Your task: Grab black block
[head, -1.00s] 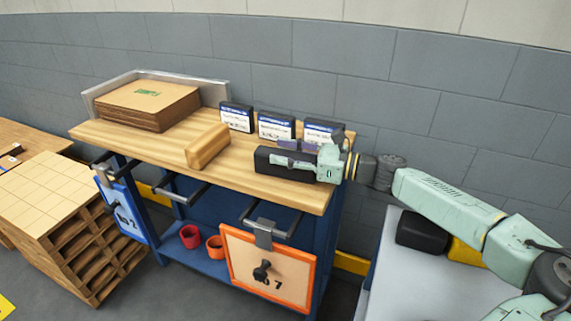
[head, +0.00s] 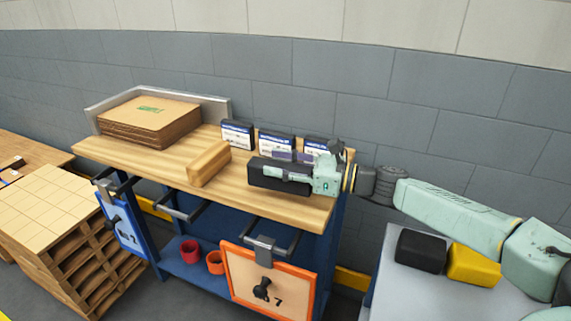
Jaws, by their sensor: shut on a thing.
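A long black block (head: 278,178) lies on the wooden tabletop (head: 240,194) near its right end. My gripper (head: 306,176) comes in from the right and is shut on the right end of the black block. The block looks level and low at the table; I cannot tell whether it touches the surface. The gripper body partly hides the block's right end and the rightmost labelled box behind it.
A wooden block (head: 209,163) lies left of the black block. Labelled boxes (head: 276,145) stand close behind it. A cardboard stack (head: 150,121) is at the back left. Another black block (head: 420,251) and a yellow block (head: 473,264) lie on the grey surface at lower right.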

